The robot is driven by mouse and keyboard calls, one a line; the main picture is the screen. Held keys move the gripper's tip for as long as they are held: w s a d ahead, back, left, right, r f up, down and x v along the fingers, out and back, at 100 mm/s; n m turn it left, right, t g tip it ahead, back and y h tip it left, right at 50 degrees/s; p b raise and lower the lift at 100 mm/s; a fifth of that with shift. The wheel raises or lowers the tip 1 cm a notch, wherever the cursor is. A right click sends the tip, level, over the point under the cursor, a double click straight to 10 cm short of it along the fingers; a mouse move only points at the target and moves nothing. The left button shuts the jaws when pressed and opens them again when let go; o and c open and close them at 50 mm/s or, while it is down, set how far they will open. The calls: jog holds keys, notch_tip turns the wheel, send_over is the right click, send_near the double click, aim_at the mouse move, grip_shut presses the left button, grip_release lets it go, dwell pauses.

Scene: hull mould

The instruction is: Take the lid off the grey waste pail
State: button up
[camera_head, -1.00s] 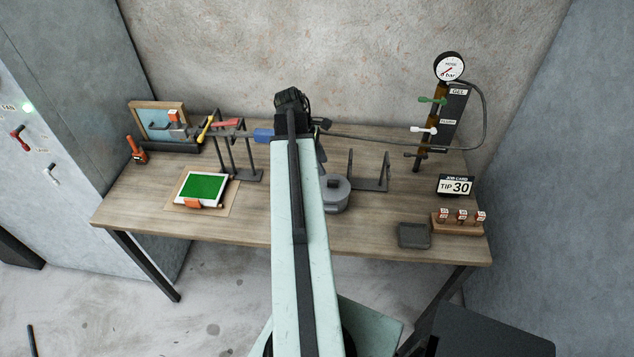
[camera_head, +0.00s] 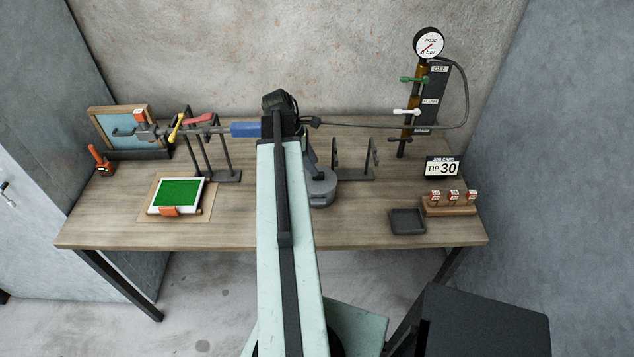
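The grey waste pail (camera_head: 321,198) stands on the workbench just right of my pale arm link, which covers part of its left side. Its grey lid (camera_head: 321,184) is on top, with a dark knob or grip near its middle. A dark slanted part, probably the end of my arm, comes down from behind the link towards the lid. My fingertips cannot be made out there, nor whether they touch the lid.
A blue-handled tool (camera_head: 244,130) rests on a black stand; a hose runs behind my arm to the gauge (camera_head: 429,43). An empty dark stand (camera_head: 355,174) is right of the pail. A dark tray (camera_head: 407,222) lies further right, with bare bench (camera_head: 358,215) between.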

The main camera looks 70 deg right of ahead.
aim_at(318, 177)
jog(key=b+x, duration=0.2)
jog(key=x, duration=0.1)
jog(key=b+x, duration=0.1)
jog(key=shift+w+a+f+b, duration=0.1)
jog(key=shift+w+f+b, duration=0.05)
jog(key=shift+f+b, duration=0.25)
jog(key=shift+r, duration=0.15)
grip_shut()
jog(key=shift+r+p, duration=0.15)
jog(key=shift+p, duration=0.25)
